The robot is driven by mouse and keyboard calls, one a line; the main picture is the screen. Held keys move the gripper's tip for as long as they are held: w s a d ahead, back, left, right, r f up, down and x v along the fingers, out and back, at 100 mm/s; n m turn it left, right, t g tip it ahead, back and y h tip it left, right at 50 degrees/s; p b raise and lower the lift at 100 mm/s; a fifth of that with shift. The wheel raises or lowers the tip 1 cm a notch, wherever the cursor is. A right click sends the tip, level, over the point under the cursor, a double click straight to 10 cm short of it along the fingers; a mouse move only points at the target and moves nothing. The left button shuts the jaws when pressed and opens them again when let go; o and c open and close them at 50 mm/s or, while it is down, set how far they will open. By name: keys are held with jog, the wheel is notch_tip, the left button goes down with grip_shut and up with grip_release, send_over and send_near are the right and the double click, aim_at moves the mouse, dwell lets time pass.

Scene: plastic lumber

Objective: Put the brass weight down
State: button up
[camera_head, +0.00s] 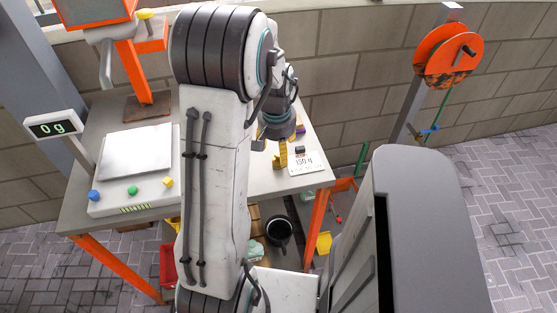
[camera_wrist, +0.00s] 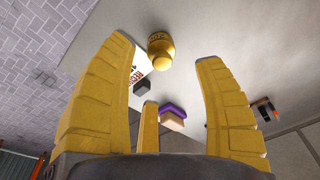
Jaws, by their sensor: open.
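The brass weight (camera_wrist: 160,48) shows in the wrist view, a small golden piece with a knob, on the pale tabletop between and beyond my fingertips. A gap shows between it and the fingers on both sides. My gripper (camera_wrist: 164,72) has yellow fingers spread wide, with nothing held. In the head view my gripper (camera_head: 281,156) is low over the right part of the table, beside a white card reading 130 g (camera_head: 307,163). I cannot make the weight out there; my arm and fingers cover that area.
A dark block (camera_wrist: 142,86) and a purple-and-tan block (camera_wrist: 172,116) are near the weight. A scale with a bare pan (camera_head: 136,152) stands at the table's left, its display (camera_head: 54,128) reading 0 g. An orange post (camera_head: 133,72) stands behind it. The table (camera_head: 322,179) ends just right of the card.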

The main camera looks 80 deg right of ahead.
aim_at(278, 155)
notch_tip(278, 155, down, 2)
jog(key=shift+f, duration=0.1)
jog(key=shift+d+f+p, duration=0.15)
jog(key=shift+f+p, duration=0.35)
jog(key=shift+f, duration=0.15)
jog(key=shift+d+f+p, duration=0.15)
jog(key=shift+f+p, duration=0.3)
jog(key=shift+f, duration=0.2)
jog(key=shift+c, duration=0.3)
grip_shut()
